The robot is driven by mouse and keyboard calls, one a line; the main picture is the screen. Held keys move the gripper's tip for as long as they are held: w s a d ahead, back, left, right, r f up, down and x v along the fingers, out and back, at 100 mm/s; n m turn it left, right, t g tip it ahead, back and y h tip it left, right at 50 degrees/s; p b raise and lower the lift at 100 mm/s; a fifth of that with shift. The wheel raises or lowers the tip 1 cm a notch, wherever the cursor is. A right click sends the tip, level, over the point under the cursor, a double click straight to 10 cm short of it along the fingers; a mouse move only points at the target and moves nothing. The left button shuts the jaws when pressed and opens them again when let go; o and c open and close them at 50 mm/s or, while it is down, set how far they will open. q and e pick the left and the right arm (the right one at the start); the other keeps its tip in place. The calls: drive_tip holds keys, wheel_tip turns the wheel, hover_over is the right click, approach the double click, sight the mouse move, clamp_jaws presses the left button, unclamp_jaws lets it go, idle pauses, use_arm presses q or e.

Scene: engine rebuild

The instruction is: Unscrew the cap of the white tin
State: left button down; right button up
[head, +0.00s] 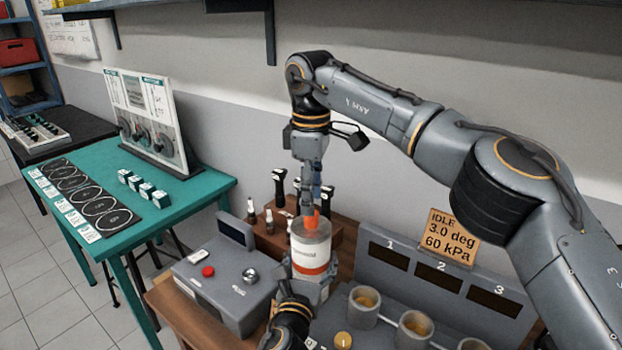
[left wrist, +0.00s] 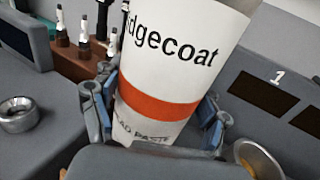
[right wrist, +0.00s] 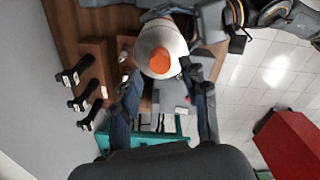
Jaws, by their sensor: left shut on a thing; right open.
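The white tin (head: 312,253) stands upright with an orange band low on its side and an orange cap (head: 311,221) on top. My left gripper (head: 308,287) is shut around its lower body; the left wrist view shows the fingers on both sides of the tin (left wrist: 170,62). My right gripper (head: 309,208) points down just above the cap. In the right wrist view its fingers (right wrist: 163,80) are open and apart, with the cap (right wrist: 161,60) seen beyond them. I cannot tell whether they touch the cap.
A grey box with a red button (head: 208,271) is left of the tin. Behind it is a brown rack (head: 268,243) with several dark-handled tools. Grey cups (head: 362,308) and a numbered panel (head: 373,268) stand to the right. A green table (head: 125,232) is at far left.

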sight(311, 219)
drive_tip(key=shift+f, duration=2.2)
drive_tip(key=shift+c, duration=0.2)
